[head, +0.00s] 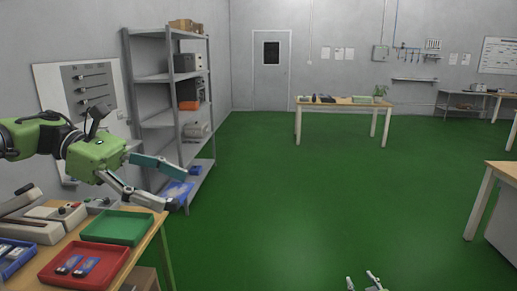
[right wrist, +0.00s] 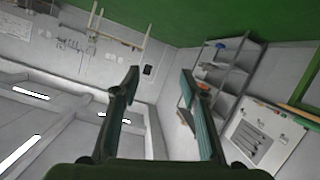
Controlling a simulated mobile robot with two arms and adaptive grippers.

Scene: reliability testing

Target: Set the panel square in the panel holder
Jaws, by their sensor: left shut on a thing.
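My right gripper (head: 362,284) shows at the bottom edge of the head view. In the right wrist view its fingers (right wrist: 160,75) are wide apart with nothing between them.
A green tray (head: 118,227) lies empty on the bench; a red tray (head: 108,270) holds two small blue items. A blue bin (head: 12,262) is at far left. A grey shelf (head: 150,77) stands behind. The green floor (head: 300,215) is clear; another table (head: 345,101) stands far back.

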